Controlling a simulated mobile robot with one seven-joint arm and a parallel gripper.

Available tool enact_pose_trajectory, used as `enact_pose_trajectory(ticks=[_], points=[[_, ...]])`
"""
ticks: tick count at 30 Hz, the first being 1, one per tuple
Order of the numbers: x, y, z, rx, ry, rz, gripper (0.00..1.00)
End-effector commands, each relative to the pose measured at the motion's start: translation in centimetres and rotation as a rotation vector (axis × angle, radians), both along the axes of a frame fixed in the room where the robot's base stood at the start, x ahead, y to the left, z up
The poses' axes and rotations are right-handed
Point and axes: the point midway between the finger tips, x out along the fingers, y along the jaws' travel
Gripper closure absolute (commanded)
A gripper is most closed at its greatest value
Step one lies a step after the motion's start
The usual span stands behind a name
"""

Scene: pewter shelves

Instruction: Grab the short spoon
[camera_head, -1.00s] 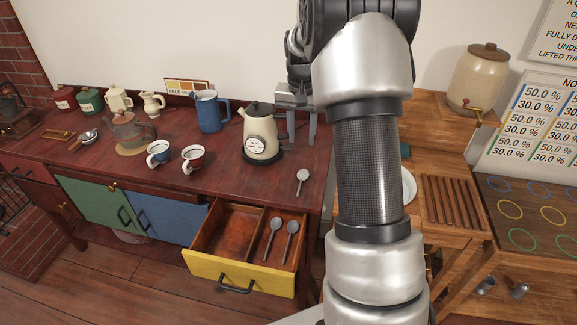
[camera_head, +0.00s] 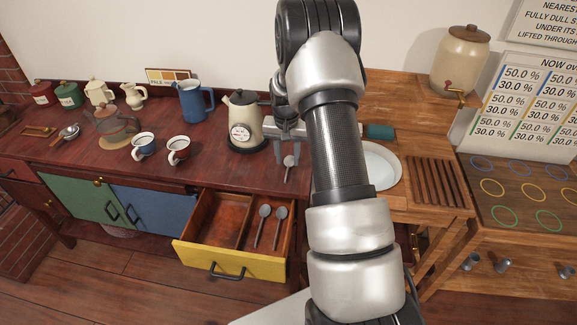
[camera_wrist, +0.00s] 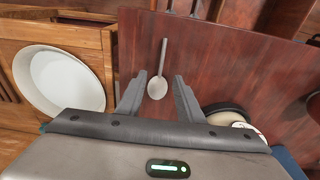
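A short metal spoon (camera_head: 289,166) lies on the dark red counter near its right end, close to the front edge. In the wrist view the spoon (camera_wrist: 158,72) has its bowl toward my gripper and its handle pointing away. My gripper (camera_wrist: 158,90) is open and empty, and the bowl shows between its two fingers. In the head view my gripper (camera_head: 290,150) hangs by the spoon. I cannot tell the exact height gap. Two more spoons, one (camera_head: 263,222) left and one (camera_head: 280,226) right, lie in the open drawer's right compartment.
The drawer with the yellow front (camera_head: 226,260) stands open below the counter. A cream kettle (camera_head: 243,120) stands just left of my gripper. A blue jug (camera_head: 191,103) and two mugs (camera_head: 144,145) are farther left. A white basin (camera_head: 382,165) is to the right.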

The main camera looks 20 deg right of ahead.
Motion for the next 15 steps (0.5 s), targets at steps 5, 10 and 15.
enact_pose_trajectory(ticks=[5,10,15], points=[[0.0,-0.1,-2.6,0.001,0.003,0.001,0.66],[0.2,-0.1,-3.1,0.000,0.000,0.000,0.66],[0.2,-0.1,-3.1,0.000,0.000,0.000,0.70]])
